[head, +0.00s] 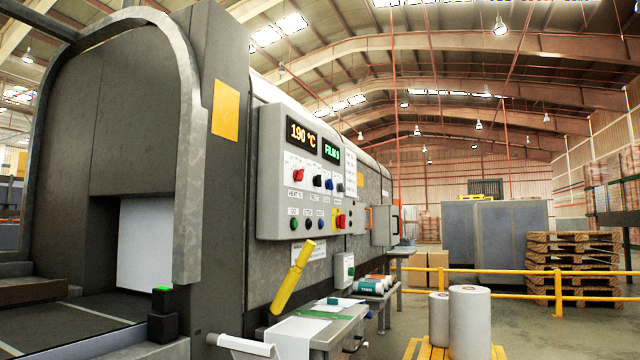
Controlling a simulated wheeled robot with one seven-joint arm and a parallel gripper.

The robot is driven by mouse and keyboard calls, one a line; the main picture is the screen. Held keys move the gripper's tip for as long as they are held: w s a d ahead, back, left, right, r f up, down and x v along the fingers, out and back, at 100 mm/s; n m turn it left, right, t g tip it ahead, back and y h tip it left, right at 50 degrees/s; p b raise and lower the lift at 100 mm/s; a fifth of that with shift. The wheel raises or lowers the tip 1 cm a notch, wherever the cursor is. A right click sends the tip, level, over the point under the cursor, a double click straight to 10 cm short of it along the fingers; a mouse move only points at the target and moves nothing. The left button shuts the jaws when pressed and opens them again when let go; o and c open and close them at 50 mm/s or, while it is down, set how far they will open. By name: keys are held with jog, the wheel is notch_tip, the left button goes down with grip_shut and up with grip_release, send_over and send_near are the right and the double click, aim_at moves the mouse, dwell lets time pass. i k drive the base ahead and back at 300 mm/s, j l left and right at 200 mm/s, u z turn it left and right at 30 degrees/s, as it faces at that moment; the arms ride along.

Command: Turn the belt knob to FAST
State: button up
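The grey control panel (268,212) is mounted on the side of the large dark machine. It has a row of small knobs: a red one (298,175), a black one (317,181), a blue one (329,184) and another black one (340,187). The labels around them are too small to read surely, so I cannot tell for certain which is the belt knob or where it points. An amber display (301,133) reads 190 °C and a green display (331,151) reads FILM with a character after it. My gripper is not in view.
Below the knobs are push buttons and a red stop button (340,220) on yellow. A tilted yellow handle (292,278) sticks out below the panel. A small bench (330,330) stands beneath it. White rolls (470,322) and a yellow railing (590,272) are at right.

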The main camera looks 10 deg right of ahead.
aim_at(317, 180)
jog(key=i+l+z, duration=0.1)
jog(key=i, duration=0.45)
jog(key=i+l, duration=0.25)
jog(key=i, duration=0.3)
jog(key=z, duration=0.05)
